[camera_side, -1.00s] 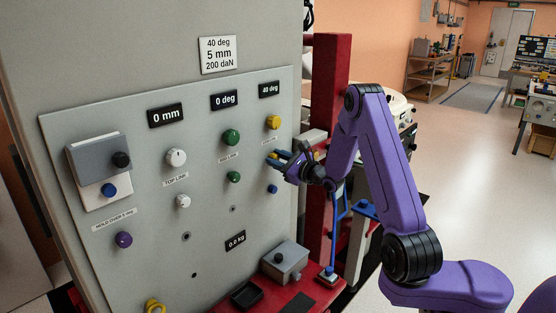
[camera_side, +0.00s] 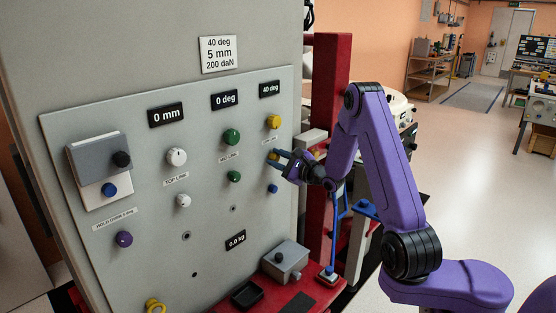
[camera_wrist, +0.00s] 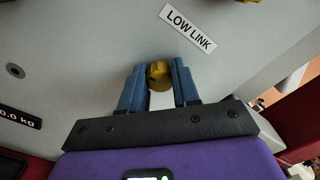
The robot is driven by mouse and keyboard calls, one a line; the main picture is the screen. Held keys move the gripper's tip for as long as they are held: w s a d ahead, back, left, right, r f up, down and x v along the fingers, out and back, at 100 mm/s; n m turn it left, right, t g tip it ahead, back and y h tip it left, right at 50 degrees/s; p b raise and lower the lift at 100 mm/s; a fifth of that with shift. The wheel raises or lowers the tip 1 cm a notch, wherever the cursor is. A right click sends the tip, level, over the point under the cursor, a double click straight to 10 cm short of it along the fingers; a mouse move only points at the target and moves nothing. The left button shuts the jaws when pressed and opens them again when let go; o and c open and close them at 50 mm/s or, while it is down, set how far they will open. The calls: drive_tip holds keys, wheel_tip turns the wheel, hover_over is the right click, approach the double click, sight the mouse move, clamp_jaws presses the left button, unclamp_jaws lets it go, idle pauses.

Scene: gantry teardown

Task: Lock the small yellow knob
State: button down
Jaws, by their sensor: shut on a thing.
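The small yellow knob (camera_wrist: 159,74) sits on the grey panel below the LOW LINK label in the wrist view. My gripper (camera_wrist: 160,84) has its two blue fingers on either side of it, shut on it. In the side view, the fingers of my gripper (camera_side: 277,157) reach the panel from the right and partly hide the small yellow knob (camera_side: 273,155). The larger yellow knob (camera_side: 273,122) is just above it, under a display (camera_side: 268,89) reading 40 deg.
A green knob (camera_side: 234,176) is to the left and a small blue knob (camera_side: 272,188) is below my gripper. A red post (camera_side: 329,120) stands right of the panel. A grey box (camera_side: 285,262) lies on the red base below.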

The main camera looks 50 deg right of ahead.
drive_tip(key=c, duration=0.8)
unclamp_jaws()
drive_tip(key=shift+s, duration=0.15)
drive_tip(key=s, duration=1.7)
drive_tip(key=shift+s, duration=0.1)
